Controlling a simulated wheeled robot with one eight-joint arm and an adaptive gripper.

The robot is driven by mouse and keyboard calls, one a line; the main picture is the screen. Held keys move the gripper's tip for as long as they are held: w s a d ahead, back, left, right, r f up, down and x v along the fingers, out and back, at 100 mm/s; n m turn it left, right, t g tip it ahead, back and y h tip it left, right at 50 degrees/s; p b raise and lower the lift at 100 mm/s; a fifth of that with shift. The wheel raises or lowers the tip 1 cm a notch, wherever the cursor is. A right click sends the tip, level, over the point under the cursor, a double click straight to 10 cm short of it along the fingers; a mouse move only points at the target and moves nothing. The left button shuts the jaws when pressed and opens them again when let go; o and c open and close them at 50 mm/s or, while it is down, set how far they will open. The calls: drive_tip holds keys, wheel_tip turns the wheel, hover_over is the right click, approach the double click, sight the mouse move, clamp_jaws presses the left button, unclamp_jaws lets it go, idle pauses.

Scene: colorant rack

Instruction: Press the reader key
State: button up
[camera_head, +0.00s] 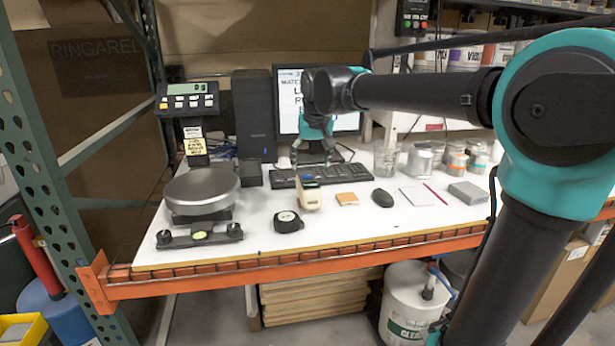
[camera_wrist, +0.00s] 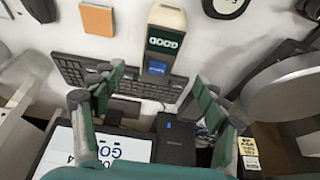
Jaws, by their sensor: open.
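The reader, a small cream handheld device (camera_head: 308,194), stands on the white bench top in front of the keyboard. In the wrist view the reader (camera_wrist: 166,17) shows at the top centre, with a dark green screen bearing upside-down white lettering and a blue key (camera_wrist: 157,69) at its near end. My gripper (camera_head: 314,160) is open and empty. It hangs over the keyboard, behind the reader and apart from it. In the wrist view my gripper's fingers (camera_wrist: 155,95) are spread wide, with the reader lying beyond the gap between them.
A round-pan scale (camera_head: 202,190) stands at the left. The keyboard (camera_head: 345,173) and monitor (camera_head: 290,95) are behind. Cans and a glass beaker (camera_head: 386,158) stand at the right.

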clamp_jaws()
idle(0.3)
idle(1.2)
